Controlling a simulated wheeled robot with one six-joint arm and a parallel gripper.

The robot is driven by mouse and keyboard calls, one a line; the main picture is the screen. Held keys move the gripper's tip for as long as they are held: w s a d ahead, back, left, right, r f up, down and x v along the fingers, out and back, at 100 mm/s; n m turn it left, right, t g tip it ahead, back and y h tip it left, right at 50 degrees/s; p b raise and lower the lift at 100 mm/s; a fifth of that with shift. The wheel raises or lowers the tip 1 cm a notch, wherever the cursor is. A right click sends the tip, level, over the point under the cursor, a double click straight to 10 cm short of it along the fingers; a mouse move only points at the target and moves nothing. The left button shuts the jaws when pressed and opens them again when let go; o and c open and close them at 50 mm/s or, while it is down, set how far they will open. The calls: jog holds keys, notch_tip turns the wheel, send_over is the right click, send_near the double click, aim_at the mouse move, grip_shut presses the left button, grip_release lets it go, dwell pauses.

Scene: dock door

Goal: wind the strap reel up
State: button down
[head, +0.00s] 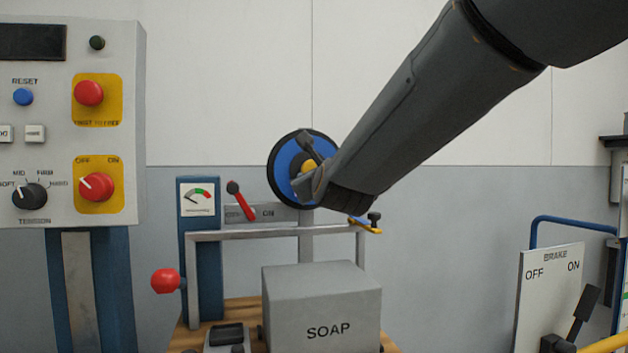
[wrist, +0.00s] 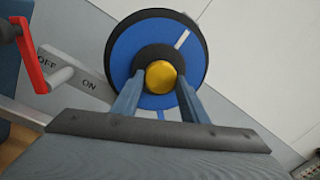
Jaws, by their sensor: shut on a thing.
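The strap reel (head: 283,172) is a blue disc with a black rim, upright above the frame at the back. It also fills the upper middle of the wrist view (wrist: 122,52), with a white mark near its upper right edge. My gripper (head: 309,164) reaches it from the right. In the wrist view its two fingers (wrist: 158,92) stand on either side of the reel's dark centre hub (wrist: 160,53), which has a yellow middle, and are shut on it. The forearm and gripper hide the reel's right side in the head view.
A red lever (head: 241,200) by an OFF/ON plate is just left of the reel. A grey SOAP box (head: 322,305) stands below on the wooden top. A control panel (head: 60,140) is at left, a brake board (head: 548,290) at right.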

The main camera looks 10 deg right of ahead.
dwell(0.4)
jog(key=c, duration=1.1)
grip_release()
jog(key=s, duration=0.7)
jog(key=shift+s+d+f, duration=0.25)
jog(key=shift+s+d, duration=0.05)
jog(key=shift+s, duration=0.1)
jog(key=shift+r, duration=0.1)
